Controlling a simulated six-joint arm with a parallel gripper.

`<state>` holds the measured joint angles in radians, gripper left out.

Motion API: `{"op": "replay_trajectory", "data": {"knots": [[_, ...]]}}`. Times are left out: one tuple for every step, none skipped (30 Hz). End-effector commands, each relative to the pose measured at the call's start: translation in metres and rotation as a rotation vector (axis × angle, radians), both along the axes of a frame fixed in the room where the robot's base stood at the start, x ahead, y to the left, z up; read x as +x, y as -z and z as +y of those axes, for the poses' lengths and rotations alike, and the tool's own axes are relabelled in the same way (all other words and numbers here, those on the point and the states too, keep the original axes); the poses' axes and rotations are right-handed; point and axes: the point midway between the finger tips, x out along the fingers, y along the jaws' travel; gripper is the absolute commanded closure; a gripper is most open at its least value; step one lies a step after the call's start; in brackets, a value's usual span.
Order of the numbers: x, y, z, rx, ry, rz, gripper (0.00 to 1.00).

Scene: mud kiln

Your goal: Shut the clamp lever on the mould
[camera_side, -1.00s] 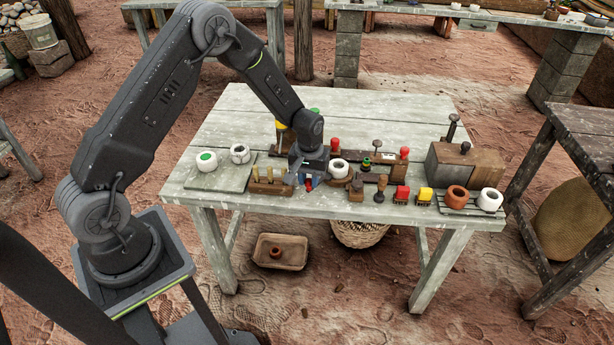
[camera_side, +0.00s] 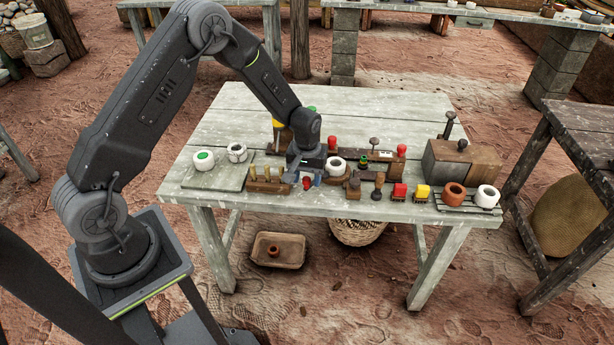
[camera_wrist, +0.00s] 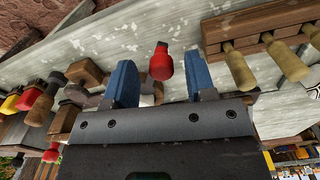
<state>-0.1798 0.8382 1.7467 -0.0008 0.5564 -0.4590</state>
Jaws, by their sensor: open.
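A red knob (camera_wrist: 160,62), which looks like the end of the clamp lever, stands between my two blue fingers in the wrist view. In the side view the red knob (camera_side: 307,184) shows at the front of the table, just below my gripper (camera_side: 307,178). The gripper (camera_wrist: 160,75) is open, with a gap on each side of the knob. The mould appears to be the white round piece (camera_side: 336,166) on a brown wooden base, right of my gripper. In the wrist view my left finger and gripper body partly hide it, and the lever's pivot is not clear.
A wooden rack with several pale pegs (camera_side: 268,180) stands close left of my gripper. Red (camera_side: 400,191) and yellow (camera_side: 424,193) blocks and a dark stamp (camera_side: 377,188) stand to the right. A row of tools lies behind. The table's front edge is close.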

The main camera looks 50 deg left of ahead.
Motion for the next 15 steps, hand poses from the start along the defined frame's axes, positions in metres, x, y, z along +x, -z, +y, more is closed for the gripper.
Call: {"op": "replay_trajectory", "data": {"knots": [[0.000,-0.001,0.000,0.000,0.000,0.000,0.50],[0.000,-0.002,0.000,0.001,0.000,-0.001,0.50],[0.000,-0.005,0.000,0.000,0.000,-0.002,0.50],[0.000,-0.007,0.000,0.000,0.000,-0.002,0.50],[0.000,-0.011,0.000,0.000,0.000,-0.002,0.50],[0.001,-0.017,0.000,0.001,0.000,-0.003,0.50],[0.001,-0.022,0.000,0.001,0.000,-0.004,0.50],[0.001,-0.027,0.000,0.001,0.000,-0.004,0.50],[0.001,-0.036,0.000,0.001,0.000,-0.005,0.50],[0.001,-0.043,0.000,0.001,0.000,-0.006,0.50],[0.001,-0.050,0.000,0.001,0.000,-0.007,0.50],[0.001,-0.059,0.000,0.001,0.000,-0.007,0.50],[0.001,-0.066,0.000,0.001,0.000,-0.006,0.50],[0.001,-0.073,0.000,0.001,0.000,-0.007,0.50],[0.001,-0.082,0.000,0.001,0.000,-0.006,0.50]]}}
